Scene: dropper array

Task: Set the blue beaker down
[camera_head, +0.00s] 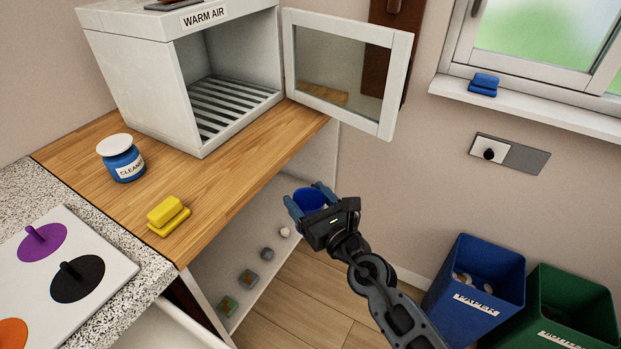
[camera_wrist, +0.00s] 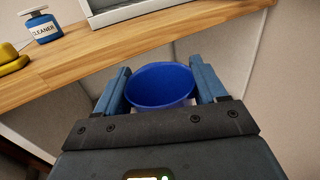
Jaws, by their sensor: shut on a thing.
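The blue beaker (camera_head: 309,199) is held between the two blue fingers of my gripper (camera_head: 311,197). In the wrist view the beaker (camera_wrist: 160,85) shows its round open rim and blue inside, with a finger on each side of my gripper (camera_wrist: 162,88). It appears empty. My gripper is shut on it, out in front of the wooden counter's edge and apart from the counter. The beaker's lower part is mostly hidden by my gripper.
The wooden counter (camera_head: 215,185) holds a yellow sponge (camera_head: 168,214), a cleaner jar (camera_head: 122,160) and the warm air cabinet (camera_head: 150,85), its door (camera_head: 345,75) open. Small items stand on a shelf below. Blue (camera_head: 475,285) and green bins stand right. The counter's front right is clear.

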